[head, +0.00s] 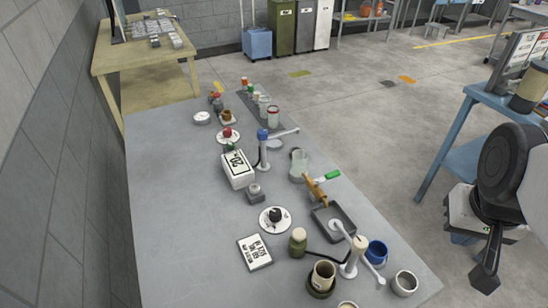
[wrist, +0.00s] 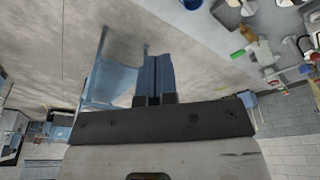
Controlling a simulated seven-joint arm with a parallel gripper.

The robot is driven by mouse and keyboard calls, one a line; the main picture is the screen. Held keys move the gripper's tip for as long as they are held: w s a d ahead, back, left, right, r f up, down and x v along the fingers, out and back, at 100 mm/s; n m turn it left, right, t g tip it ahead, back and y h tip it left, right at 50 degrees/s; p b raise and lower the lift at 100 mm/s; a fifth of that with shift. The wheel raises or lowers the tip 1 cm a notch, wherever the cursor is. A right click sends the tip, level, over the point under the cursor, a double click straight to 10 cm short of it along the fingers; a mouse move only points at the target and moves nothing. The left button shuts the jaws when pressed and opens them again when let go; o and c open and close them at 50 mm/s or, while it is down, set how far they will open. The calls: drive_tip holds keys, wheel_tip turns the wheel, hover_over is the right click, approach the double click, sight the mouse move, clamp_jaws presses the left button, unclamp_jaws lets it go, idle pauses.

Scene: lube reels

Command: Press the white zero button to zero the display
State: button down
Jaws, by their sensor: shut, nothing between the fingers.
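A white box with a display (head: 238,168) stands on the bench in the head view; its dark digits look like "20." and are tilted. Just in front of it is a small grey block with a pale round top (head: 255,190), which looks like the white zero button, though it is too small to be sure. My gripper (head: 484,284) hangs at the right, beyond the bench's right edge and far from both. In the wrist view, its fingers (wrist: 154,75) are together, with nothing between them.
The grey bench (head: 175,230) is bare along its left side. A blue table (head: 455,160) stands near my arm.

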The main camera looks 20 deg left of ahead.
drive_tip(key=w+a+f+n+h, duration=0.1)
drive_tip(key=w+a+n+h, duration=0.1)
drive_tip(key=w+a+n, duration=0.55)
drive_tip(key=n+t+h, duration=0.4)
drive_tip(key=n+t, duration=0.1)
drive_tip(key=n, duration=0.7)
hover_over(255, 188)
wheel_tip(255, 188, down, 13)
drive_tip(key=shift+s+m, duration=0.1)
drive_tip(key=shift+m, duration=0.15)
drive_tip(key=shift+f, duration=4.2)
drive_tip(key=shift+f, duration=0.65)
